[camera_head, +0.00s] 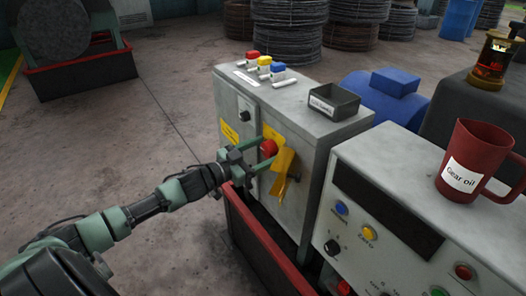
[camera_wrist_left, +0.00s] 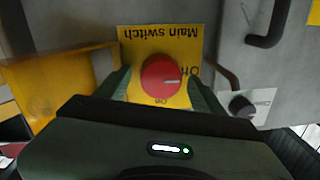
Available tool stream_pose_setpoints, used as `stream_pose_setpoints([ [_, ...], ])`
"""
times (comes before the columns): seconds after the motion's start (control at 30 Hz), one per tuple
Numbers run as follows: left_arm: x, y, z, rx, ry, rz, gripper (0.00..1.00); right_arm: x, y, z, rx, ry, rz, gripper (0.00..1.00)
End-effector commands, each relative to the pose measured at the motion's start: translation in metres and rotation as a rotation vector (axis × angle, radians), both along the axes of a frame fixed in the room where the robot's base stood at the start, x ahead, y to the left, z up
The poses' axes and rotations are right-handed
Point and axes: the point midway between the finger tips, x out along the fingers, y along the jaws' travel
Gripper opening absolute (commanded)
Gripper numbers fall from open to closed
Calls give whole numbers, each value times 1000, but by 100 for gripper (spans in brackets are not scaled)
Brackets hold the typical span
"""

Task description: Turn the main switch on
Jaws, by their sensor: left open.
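The main switch is a round red knob (camera_wrist_left: 166,79) on a yellow plate (camera_wrist_left: 137,42) lettered "Main switch", upside down in the left wrist view. Its white mark points right, toward the "Off" lettering; "On" is at the plate's lower edge in that view. In the head view the red knob (camera_head: 269,148) is on the grey cabinet's front. My left gripper (camera_head: 256,154) is open, with a finger on either side of the knob; I cannot tell whether they touch it. My right gripper is not in view.
A yellow flap (camera_head: 283,172) stands out beside the knob, close to my left gripper; it also shows in the left wrist view (camera_wrist_left: 60,88). A small black knob (camera_wrist_left: 241,106) is near the other finger. A grey control panel (camera_head: 345,150) stands right of the cabinet (camera_head: 310,95).

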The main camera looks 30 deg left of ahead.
Motion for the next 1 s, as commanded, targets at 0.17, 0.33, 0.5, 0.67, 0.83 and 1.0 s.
stream_pose_setpoints([
  [0.17, 0, 0, 0, 0, 0, 0, 44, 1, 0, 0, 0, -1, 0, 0],
  [0.33, 0, 0, 0, 0, 0, 0, 7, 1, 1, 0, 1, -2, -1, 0],
  [0.5, 0, 0, 0, 11, -5, 0, 7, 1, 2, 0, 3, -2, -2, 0],
  [0.67, 0, 0, 0, 55, -23, -1, 7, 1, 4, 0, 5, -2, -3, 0],
  [0.83, 0, -1, -1, 149, -63, 0, 7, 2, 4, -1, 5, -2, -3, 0],
  [1.0, 0, 0, -1, 284, -119, 1, 7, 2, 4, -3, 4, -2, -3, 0],
])
